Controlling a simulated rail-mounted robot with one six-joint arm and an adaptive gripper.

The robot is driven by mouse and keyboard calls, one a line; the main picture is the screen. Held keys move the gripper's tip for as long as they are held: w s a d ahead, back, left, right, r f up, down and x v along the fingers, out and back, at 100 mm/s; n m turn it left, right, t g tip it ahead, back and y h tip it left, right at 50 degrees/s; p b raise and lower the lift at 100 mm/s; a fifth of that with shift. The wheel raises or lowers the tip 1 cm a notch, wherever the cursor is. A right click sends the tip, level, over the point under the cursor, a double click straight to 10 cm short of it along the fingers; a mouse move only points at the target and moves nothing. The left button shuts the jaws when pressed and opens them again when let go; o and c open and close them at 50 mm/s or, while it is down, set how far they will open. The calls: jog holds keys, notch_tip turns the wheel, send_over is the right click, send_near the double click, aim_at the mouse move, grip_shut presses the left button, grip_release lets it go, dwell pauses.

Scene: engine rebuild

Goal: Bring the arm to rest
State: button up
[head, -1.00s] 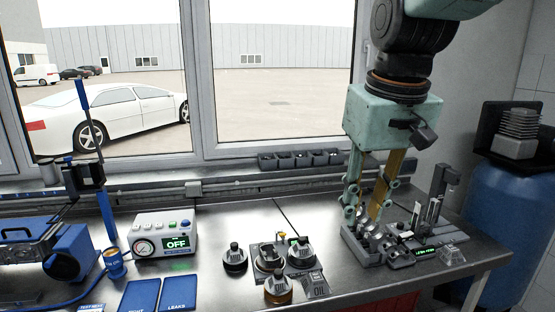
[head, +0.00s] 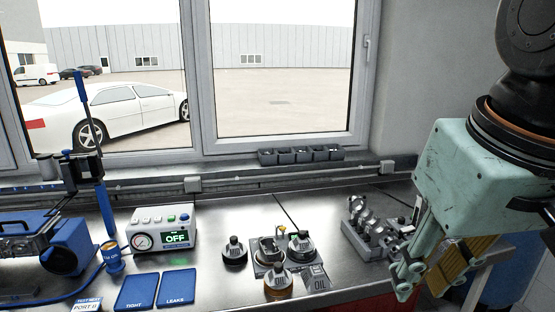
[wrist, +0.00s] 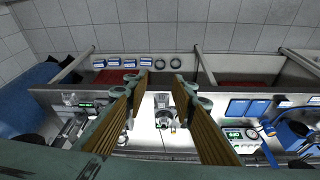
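My gripper (head: 436,278) is at the right of the head view, in front of the right end of the steel bench (head: 342,211). Its teal body and tan finger pads point downward. In the wrist view the two fingers of my gripper (wrist: 163,88) stand apart with nothing between them, and the bench shows beyond them. My gripper hides part of the bench's right end.
A tester reading OFF (head: 163,229) and two blue mats (head: 137,291) are to the left. A row of dark bins (head: 300,155) sits on the window sill. Space above the bench is clear.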

jog(key=s+f+b, duration=0.1)
jog(key=s+f, duration=0.2)
jog(key=s, duration=0.3)
jog(key=shift+s+d+f+m, duration=0.3)
jog(key=shift+s+d, duration=0.05)
jog(key=shift+d, duration=0.05)
